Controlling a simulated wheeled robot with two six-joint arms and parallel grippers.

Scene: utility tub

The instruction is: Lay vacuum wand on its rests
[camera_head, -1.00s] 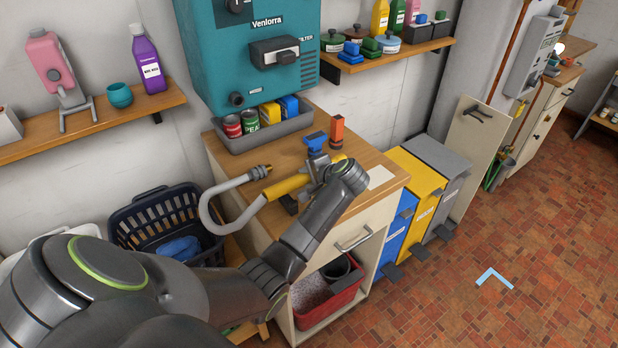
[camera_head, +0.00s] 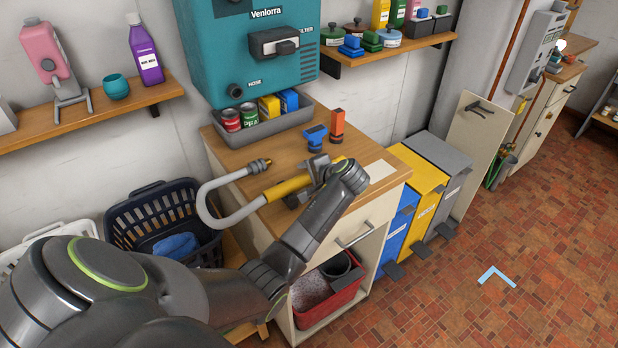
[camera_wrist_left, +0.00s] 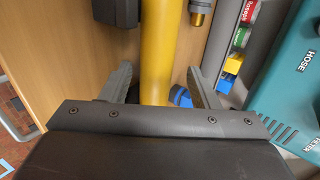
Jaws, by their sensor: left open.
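The yellow vacuum wand (camera_head: 288,187) is over the wooden worktop, joined at its left end to a grey hose (camera_head: 213,203) that loops back to a brass-coloured end fitting. My left gripper (camera_head: 318,170) is at the wand's middle. In the left wrist view the wand (camera_wrist_left: 156,45) runs between the spread fingers of the open gripper (camera_wrist_left: 158,72), with gaps on both sides. A dark block (camera_head: 291,201), perhaps a rest, is beside the wand on the worktop. I cannot tell whether the wand touches it. My right gripper is out of view.
A blue nozzle (camera_head: 315,138) and an orange nozzle (camera_head: 337,126) stand behind the wand. A grey tray (camera_head: 262,130) of cans and boxes lies below the teal vacuum unit (camera_head: 263,75). A white card (camera_head: 379,171) lies at the worktop's right.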

